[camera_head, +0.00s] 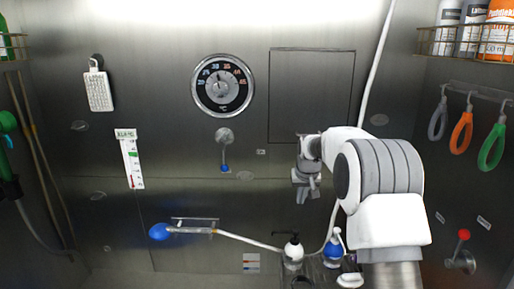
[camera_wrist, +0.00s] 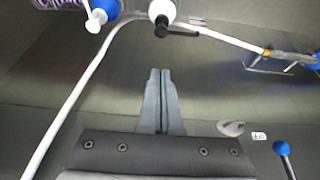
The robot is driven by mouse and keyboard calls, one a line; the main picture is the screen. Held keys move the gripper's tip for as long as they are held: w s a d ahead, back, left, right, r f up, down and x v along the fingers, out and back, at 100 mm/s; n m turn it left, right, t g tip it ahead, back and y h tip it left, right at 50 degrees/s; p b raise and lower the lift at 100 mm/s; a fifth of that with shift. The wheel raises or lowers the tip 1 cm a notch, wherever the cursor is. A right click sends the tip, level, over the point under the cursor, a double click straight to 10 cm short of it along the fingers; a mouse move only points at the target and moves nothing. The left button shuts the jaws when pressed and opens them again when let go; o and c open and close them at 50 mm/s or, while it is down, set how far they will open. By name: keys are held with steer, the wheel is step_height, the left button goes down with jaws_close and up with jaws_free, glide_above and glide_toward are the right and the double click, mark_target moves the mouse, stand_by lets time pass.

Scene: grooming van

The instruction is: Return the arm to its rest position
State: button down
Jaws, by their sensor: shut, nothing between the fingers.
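My arm stands at the right of the head view, folded in front of the steel wall. My gripper (camera_head: 306,190) hangs at its left end, pointing down, in front of the wall and above the pump bottles. In the wrist view the two grey fingers (camera_wrist: 160,78) lie side by side, shut with nothing between them. The gripper appears clear of the objects around it.
Below the gripper stand a white pump bottle with a black top (camera_head: 292,252) and a blue bottle (camera_head: 332,246). A blue-headed sprayer (camera_head: 160,231) sits on a wall bracket. A red-knobbed lever (camera_head: 462,238) and coloured loops (camera_head: 461,132) are at right. A dial (camera_head: 222,86) is on the wall.

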steer(key=s+r, duration=0.7)
steer(key=s, duration=0.4)
steer(key=s+r, duration=0.8)
steer(key=s, duration=0.4)
steer(key=s+f, duration=0.2)
steer(key=s, duration=0.9)
steer(key=s+f, duration=0.2)
steer(key=s, duration=0.8)
steer(key=shift+s+f+t, duration=0.2)
steer(key=shift+s+t, duration=0.2)
